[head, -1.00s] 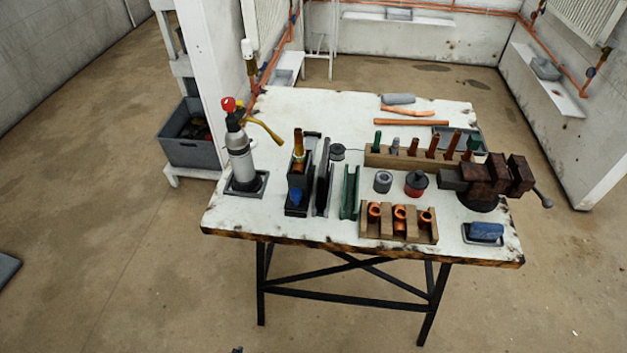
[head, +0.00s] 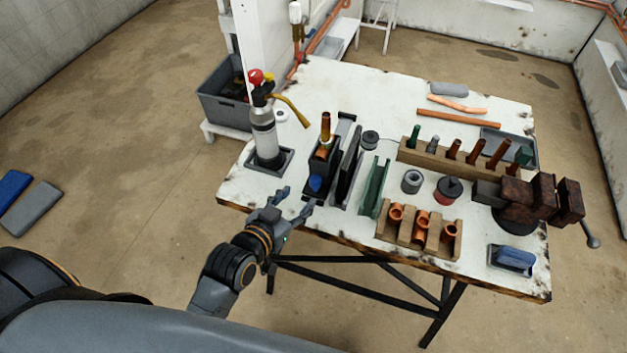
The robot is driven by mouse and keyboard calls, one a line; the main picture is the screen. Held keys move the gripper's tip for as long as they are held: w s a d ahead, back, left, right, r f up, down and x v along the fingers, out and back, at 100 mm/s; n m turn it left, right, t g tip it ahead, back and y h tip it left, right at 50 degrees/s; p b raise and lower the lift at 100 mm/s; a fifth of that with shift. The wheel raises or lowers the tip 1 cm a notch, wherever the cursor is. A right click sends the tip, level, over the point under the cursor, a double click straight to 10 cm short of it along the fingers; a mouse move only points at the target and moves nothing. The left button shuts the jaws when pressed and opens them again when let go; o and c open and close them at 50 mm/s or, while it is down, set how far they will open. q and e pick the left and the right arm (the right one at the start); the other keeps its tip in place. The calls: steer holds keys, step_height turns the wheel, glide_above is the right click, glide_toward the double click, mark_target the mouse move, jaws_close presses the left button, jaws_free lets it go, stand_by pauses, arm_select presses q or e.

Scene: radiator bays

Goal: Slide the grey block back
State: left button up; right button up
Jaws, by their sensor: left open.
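My left gripper (head: 296,199) is open and empty at the table's front left edge. Its fingers point toward a dark stand (head: 320,182), which holds a copper and brass fitting (head: 326,128) and a blue part (head: 315,183). The gripper appears apart from the stand. A grey rounded block (head: 449,88) lies at the back of the table, beyond the copper pieces. A dark grey upright plate (head: 348,165) stands just right of the stand. I cannot tell for certain which of these is the task's grey block. My right gripper is not in view.
A gas torch (head: 263,130) stands in a tray left of the stand. A green channel (head: 375,187), wooden racks (head: 418,235) with copper fittings, and a rusty vise (head: 540,195) fill the right side. The white table (head: 340,85) is clear at the back left.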

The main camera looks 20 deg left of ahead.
mark_target(313, 184)
arm_select(q)
steer(key=x, duration=0.8)
steer(key=shift+w+d+f, duration=0.1)
steer(key=shift+w+f, duration=0.05)
steer(key=shift+w, duration=0.15)
jaws_close()
